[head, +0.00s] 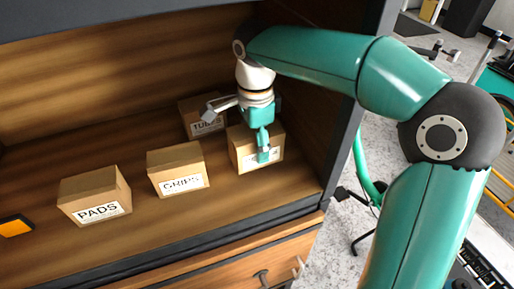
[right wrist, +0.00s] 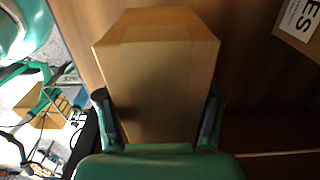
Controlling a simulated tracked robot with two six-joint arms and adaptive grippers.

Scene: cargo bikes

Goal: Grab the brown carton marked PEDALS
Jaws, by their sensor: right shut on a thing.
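A brown carton (head: 243,157) stands on the wooden shelf, rightmost of the cartons in the head view. My right gripper (head: 262,145) reaches down over it, and a green finger covers most of its white label, so I cannot read the word. In the right wrist view the carton (right wrist: 157,75) sits between the two fingers (right wrist: 160,125), and the gripper is shut on it. I cannot tell whether it is lifted off the shelf. My left gripper is not in view.
Cartons marked GRIPS (head: 178,168) and PADS (head: 94,194) stand to the left. One marked TUBES (head: 196,106) is behind. The cabinet's side wall (head: 310,110) is close on the right. An orange and black object (head: 15,226) lies at far left.

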